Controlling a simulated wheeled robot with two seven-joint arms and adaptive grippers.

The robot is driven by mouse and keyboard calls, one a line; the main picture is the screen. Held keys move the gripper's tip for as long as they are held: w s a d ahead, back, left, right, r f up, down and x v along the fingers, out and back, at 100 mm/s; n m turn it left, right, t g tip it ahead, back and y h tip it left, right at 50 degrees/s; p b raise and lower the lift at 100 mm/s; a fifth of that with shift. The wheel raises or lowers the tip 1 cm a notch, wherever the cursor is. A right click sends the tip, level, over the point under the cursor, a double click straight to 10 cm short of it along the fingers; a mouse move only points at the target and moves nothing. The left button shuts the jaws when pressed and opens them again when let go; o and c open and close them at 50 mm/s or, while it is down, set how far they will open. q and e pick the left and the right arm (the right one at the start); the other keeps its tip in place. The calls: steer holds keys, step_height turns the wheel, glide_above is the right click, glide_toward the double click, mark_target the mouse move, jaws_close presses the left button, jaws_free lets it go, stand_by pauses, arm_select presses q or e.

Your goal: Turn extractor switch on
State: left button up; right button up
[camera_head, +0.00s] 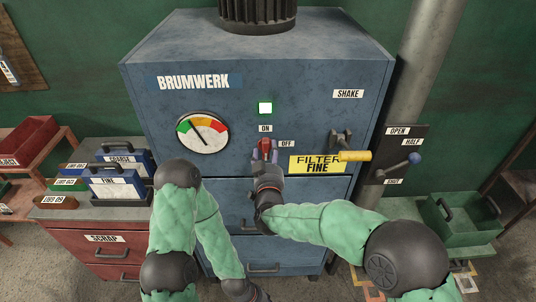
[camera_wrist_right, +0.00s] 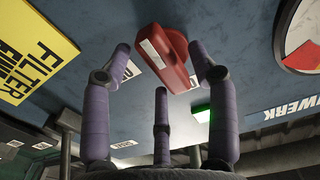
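The red extractor switch (camera_head: 265,146) sits on the front of the blue cabinet, just below the ON label (camera_head: 265,128) and left of the OFF label (camera_head: 287,144). Its handle looks roughly upright in the head view, towards ON. A square lamp (camera_head: 265,108) above it glows green-white. My right gripper (camera_head: 264,157) is at the switch. In the right wrist view its purple fingers are spread around the red switch (camera_wrist_right: 168,58), with a visible gap on the left side. My left gripper (camera_head: 245,293) is low at the bottom edge, mostly cut off.
A yellow-handled shake lever (camera_head: 352,156) and the yellow FILTER FINE plate (camera_head: 317,164) are close right of the switch. A round gauge (camera_head: 202,132) is to the left. Filter boxes (camera_head: 120,185) stand at left.

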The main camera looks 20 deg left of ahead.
steer(key=shift+s, duration=0.1)
steer(key=v, duration=1.2)
stand_by(0.4)
